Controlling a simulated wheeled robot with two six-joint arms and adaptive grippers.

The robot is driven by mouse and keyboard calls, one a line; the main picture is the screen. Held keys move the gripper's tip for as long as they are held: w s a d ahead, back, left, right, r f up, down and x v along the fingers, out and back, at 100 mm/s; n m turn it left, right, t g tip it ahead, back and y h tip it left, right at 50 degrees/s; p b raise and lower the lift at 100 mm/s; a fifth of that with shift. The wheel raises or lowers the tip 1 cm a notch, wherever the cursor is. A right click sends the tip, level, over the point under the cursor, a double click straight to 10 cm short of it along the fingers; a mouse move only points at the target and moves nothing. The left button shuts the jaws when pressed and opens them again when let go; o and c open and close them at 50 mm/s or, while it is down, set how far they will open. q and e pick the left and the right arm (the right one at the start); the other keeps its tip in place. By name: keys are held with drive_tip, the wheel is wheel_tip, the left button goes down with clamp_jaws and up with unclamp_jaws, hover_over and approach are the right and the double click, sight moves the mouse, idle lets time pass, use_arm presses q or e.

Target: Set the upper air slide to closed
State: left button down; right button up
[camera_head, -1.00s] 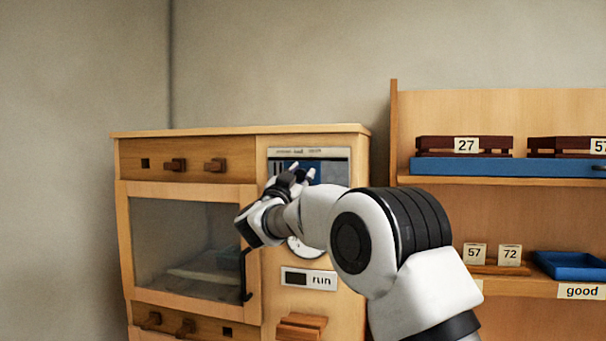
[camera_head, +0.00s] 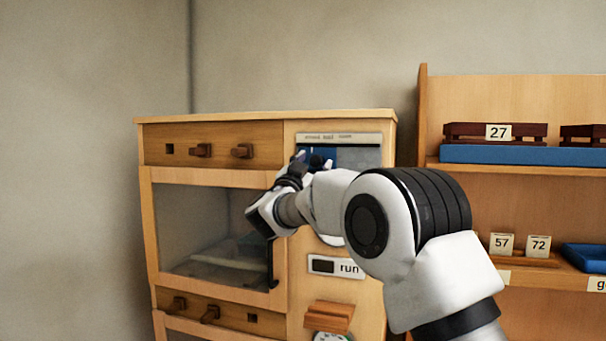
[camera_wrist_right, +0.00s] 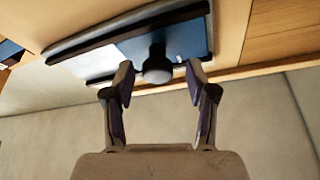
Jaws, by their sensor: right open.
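My right gripper (camera_head: 317,163) is open in front of a blue and grey panel (camera_head: 362,156) at the cabinet's upper right. In the right wrist view its fingers (camera_wrist_right: 160,78) stand apart on either side of a dark round knob (camera_wrist_right: 157,67) on the panel (camera_wrist_right: 192,40). No grip on the knob shows. Small labels (camera_head: 328,137) run along the panel's top, too small to read. A wooden upper strip (camera_head: 222,133) left of the panel carries two dark knobs and a square hole. I cannot tell which part is the upper air slide. My left gripper is out of view.
A glass door (camera_head: 213,229) with a dark handle sits below the strip. Shelves (camera_head: 516,91) with a blue tray stand right. My right arm covers part of the cabinet.

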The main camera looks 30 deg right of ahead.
drive_tip(key=v, duration=1)
drive_tip(key=shift+a+f, duration=0.2)
drive_tip(key=shift+a, duration=0.25)
drive_tip(key=shift+w, duration=0.15)
drive_tip(key=shift+f, duration=0.1)
